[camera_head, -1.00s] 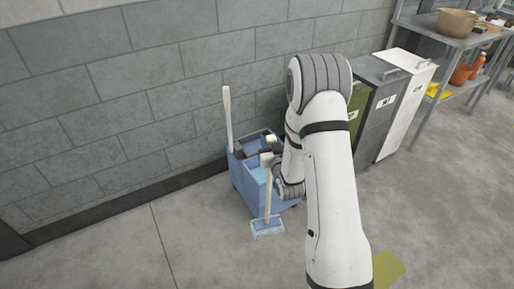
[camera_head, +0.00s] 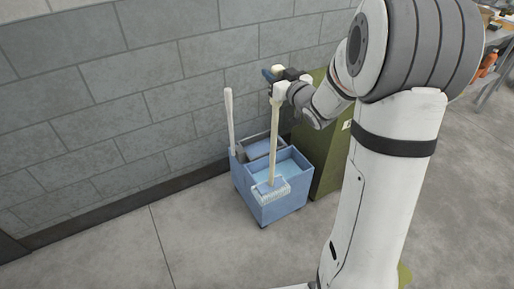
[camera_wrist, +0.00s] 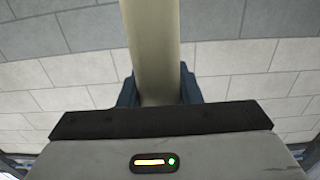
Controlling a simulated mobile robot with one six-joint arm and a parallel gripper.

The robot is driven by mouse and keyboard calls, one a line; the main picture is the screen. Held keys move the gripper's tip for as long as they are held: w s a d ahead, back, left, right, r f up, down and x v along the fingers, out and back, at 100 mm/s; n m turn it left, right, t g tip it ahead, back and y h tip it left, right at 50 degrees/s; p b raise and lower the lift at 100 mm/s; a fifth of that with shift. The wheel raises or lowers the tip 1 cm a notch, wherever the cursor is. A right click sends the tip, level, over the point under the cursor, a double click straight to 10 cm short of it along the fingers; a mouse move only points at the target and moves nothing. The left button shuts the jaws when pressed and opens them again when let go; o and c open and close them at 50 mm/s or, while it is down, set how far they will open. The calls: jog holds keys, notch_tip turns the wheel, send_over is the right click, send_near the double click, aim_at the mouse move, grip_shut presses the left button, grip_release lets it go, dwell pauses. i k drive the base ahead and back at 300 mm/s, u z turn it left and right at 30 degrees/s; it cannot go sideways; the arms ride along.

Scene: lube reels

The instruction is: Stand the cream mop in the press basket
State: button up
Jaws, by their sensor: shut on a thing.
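The cream mop (camera_head: 274,145) hangs upright from my gripper (camera_head: 276,76), which is shut on its handle near the top. In the wrist view the handle (camera_wrist: 152,45) runs up between the blue fingers of my gripper (camera_wrist: 157,92). The pale mop head (camera_head: 270,191) is raised off the floor and overlaps the front rim of the blue bucket (camera_head: 285,207) in the head view. I cannot tell whether it is over the bucket or in front of it. The press basket (camera_head: 262,147) appears as the grey-rimmed section at the bucket's back and looks empty.
A white handle (camera_head: 230,122) stands at the bucket's left back corner. A green bin (camera_head: 322,150) is close on the bucket's right. The block wall (camera_head: 150,100) is behind. The floor left of the bucket is clear. My arm hides much of the right.

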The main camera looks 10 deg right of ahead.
aim_at(261, 150)
jog(key=i, duration=1.15)
jog(key=z, duration=0.05)
